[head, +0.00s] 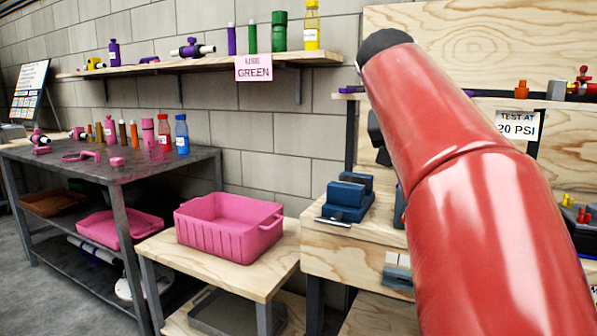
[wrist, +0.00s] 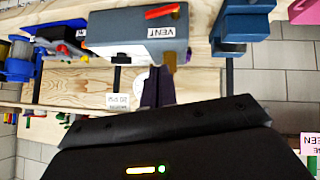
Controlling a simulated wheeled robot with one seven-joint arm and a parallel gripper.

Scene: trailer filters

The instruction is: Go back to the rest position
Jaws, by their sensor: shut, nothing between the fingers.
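My gripper (wrist: 157,82) shows in the wrist view, with its dark body across the bottom of the picture and narrow dark fingers together above it. It is shut and empty. It is apart from a grey box labelled VENT (wrist: 138,35), which appears above the fingers in a turned-over view. In the head view, my red arm fills the right side and rises toward the top middle; my gripper cannot be seen there.
A pink bin (head: 228,226) stands on a wooden bench left of my arm. A blue vise (head: 347,198) sits on the workbench beside my arm. A dark metal table (head: 95,165) holds bottles at left. A wall shelf (head: 200,65) hangs above. Floor shows at lower left.

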